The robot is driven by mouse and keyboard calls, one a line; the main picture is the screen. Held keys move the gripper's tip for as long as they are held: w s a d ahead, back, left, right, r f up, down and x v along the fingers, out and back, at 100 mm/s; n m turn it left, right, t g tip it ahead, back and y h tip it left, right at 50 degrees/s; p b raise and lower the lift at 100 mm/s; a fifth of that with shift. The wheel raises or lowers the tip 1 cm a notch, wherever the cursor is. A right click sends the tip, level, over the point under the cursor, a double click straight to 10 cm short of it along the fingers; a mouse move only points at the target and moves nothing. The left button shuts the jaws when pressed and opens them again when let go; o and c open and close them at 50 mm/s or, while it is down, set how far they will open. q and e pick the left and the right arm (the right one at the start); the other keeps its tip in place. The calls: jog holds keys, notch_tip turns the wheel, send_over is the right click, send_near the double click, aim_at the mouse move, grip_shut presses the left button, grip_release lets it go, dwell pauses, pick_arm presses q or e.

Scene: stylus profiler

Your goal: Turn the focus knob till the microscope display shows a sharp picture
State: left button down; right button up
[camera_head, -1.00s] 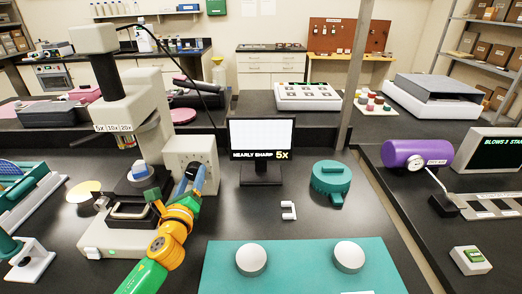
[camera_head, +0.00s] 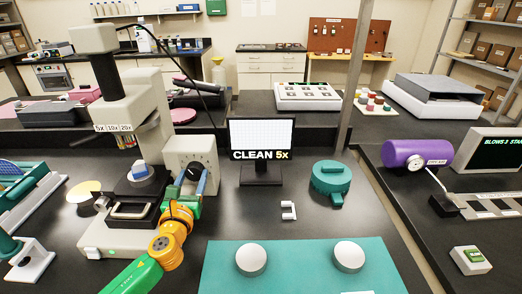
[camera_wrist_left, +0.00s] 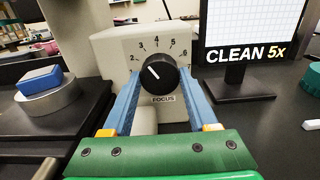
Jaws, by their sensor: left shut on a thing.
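The black focus knob (camera_wrist_left: 160,76) is on the front of a beige box marked FOCUS, with a numbered dial around it. Its white pointer line points up and left, towards the low numbers. The blue fingers of my left gripper (camera_head: 196,178) are on either side of the knob, shut on it; the gripper shows from behind in the left wrist view (camera_wrist_left: 168,80). The microscope display (camera_head: 262,138) shows a white picture with a fine grid and the words CLEAN 5x. The microscope (camera_head: 130,105) stands left of the knob. My right gripper is not in view.
A blue-topped sample (camera_head: 140,170) sits on the microscope stage. Right of the display are a teal round device (camera_head: 331,180) and a small white bracket (camera_head: 288,210). A teal mat (camera_head: 300,268) with two white domes lies in front.

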pick_arm(q)
jog(key=shift+c, duration=0.9)
grip_release()
jog(key=s+p, duration=0.3)
jog(key=s, duration=0.5)
jog(key=shift+a+p, duration=0.15)
jog(key=shift+p, duration=0.2)
jog(key=shift+s, duration=0.1)
jog(key=s+b, duration=0.1)
jog(key=s, duration=0.6)
jog(key=shift+a, duration=0.15)
